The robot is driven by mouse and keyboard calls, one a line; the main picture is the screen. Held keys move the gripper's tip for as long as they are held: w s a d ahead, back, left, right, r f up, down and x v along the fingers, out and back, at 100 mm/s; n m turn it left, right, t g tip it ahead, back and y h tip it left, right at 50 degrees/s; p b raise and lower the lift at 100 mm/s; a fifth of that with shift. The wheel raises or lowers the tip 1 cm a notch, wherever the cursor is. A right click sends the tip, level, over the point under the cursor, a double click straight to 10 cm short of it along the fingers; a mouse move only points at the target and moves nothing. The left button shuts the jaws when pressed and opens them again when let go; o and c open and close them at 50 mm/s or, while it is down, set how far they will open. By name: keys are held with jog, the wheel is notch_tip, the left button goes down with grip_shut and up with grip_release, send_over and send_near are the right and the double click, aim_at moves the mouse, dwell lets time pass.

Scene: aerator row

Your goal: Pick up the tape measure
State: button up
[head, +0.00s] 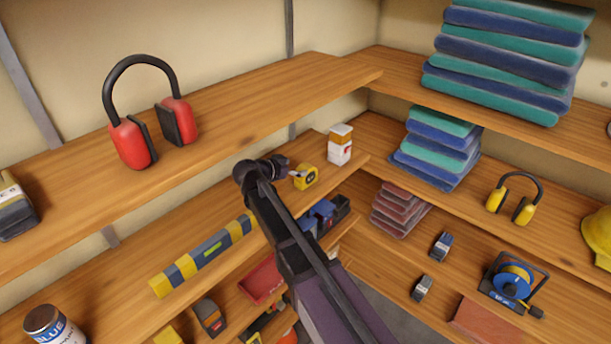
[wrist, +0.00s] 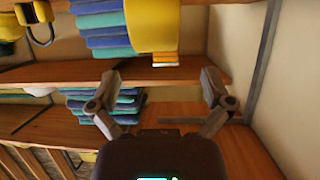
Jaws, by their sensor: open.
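The tape measure (head: 306,177) is yellow with a dark label. It stands on the middle left shelf, close to the back corner. My gripper (head: 283,168) is just left of it in the head view, apart from it as far as I can see. In the wrist view my gripper (wrist: 162,82) has its two fingers spread wide with nothing between them. A large rounded yellow shape (wrist: 152,25), which looks like the tape measure, lies beyond the fingertips and is cut off by the top edge.
The upper shelf with red earmuffs (head: 131,142) hangs above. Blue bins (head: 322,212) sit below.

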aim_at(306, 166)
jog(key=shift+b+x, duration=0.95)
jog(key=shift+x, duration=1.65)
jog(key=shift+d, duration=0.1)
jog(key=shift+s, duration=0.1)
jog(key=shift+c, duration=0.2)
grip_shut()
